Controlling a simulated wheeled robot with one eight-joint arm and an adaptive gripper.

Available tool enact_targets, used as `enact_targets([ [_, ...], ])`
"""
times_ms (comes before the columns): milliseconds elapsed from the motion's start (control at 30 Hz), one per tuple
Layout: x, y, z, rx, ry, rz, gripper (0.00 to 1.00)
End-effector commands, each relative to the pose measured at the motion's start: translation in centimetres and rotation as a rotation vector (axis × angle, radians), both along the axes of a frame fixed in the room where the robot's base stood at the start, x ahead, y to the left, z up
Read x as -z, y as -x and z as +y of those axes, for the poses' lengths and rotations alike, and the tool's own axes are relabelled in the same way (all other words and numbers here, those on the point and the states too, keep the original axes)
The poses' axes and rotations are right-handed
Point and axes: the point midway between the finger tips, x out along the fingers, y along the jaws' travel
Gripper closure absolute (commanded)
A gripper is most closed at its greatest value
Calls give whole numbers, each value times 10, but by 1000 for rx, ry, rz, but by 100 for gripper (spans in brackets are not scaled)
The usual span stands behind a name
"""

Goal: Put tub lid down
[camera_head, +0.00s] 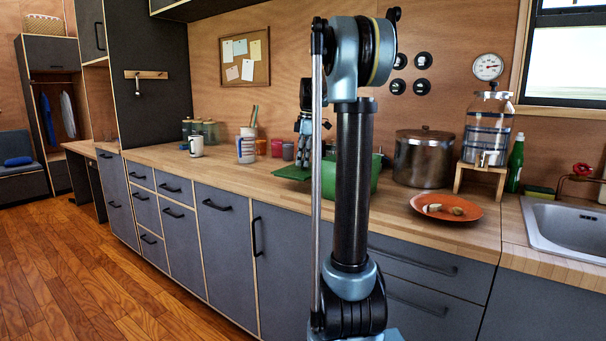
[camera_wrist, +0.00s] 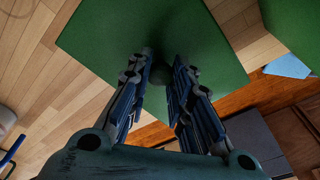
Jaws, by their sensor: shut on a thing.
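The tub lid (camera_head: 291,173) is a flat green square plate over the counter, left of the green tub (camera_head: 374,178). In the wrist view, the lid (camera_wrist: 100,40) lies beneath my fingers, with a small dark knob at its middle. My gripper (camera_head: 302,161) points down, and in the wrist view its fingers (camera_wrist: 158,80) are shut on the knob. Part of the tub (camera_wrist: 295,25) shows at the top right of the wrist view, apart from the lid. I cannot tell whether the lid touches the counter. My arm hides part of the tub in the head view.
On the wooden counter (camera_head: 233,174), several cups and a jug (camera_head: 246,149) stand behind and left of the lid. A steel pot (camera_head: 424,160) and an orange plate (camera_head: 432,207) are right of the tub. The counter's front edge is close to the lid.

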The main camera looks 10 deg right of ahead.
Motion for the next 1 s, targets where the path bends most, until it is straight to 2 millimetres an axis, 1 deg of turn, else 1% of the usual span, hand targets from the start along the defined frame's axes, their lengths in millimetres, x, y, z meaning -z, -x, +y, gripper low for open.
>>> enact_targets([
  [167, 11, 0, 1, -2, 0, 0, 100],
  [333, 33, 0, 1, -2, 0, 0, 100],
  [433, 43, 0, 1, -2, 0, 0, 100],
  [733, 45, 0, 1, -2, 0, 0, 100],
  [767, 45, 0, 1, -2, 0, 0, 73],
  [800, 45, 0, 1, -2, 0, 0, 64],
  [833, 45, 0, 1, -2, 0, 0, 60],
  [1000, 45, 0, 1, -1, 0, 0, 60],
])
